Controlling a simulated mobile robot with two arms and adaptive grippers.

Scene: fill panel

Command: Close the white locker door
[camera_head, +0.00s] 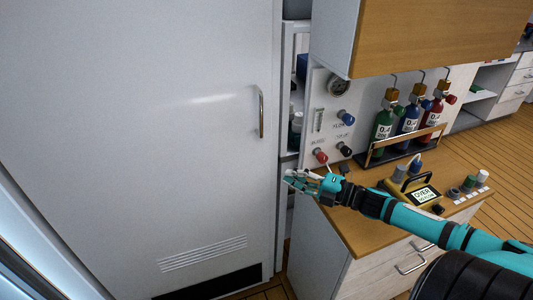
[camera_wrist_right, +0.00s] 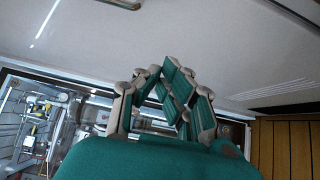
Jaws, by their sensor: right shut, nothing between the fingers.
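The white locker door (camera_head: 150,120) fills the left half of the head view. It has a metal handle (camera_head: 261,112) near its right edge and a vent grille near the bottom. A narrow gap beside its right edge shows shelves inside the locker (camera_head: 295,100). My right gripper (camera_head: 290,181) is shut and empty, at the door's right edge below the handle. In the right wrist view my fingers (camera_wrist_right: 165,75) point at the white door (camera_wrist_right: 210,40); I cannot tell whether they touch it. My left gripper is not in view.
A wooden counter (camera_head: 370,215) stands to the right under my right arm, with a yellow meter (camera_head: 415,190) on it. A rack (camera_head: 400,148) of several bottles and a panel with knobs (camera_head: 335,120) stand behind. A wooden-faced cabinet (camera_head: 430,35) hangs above.

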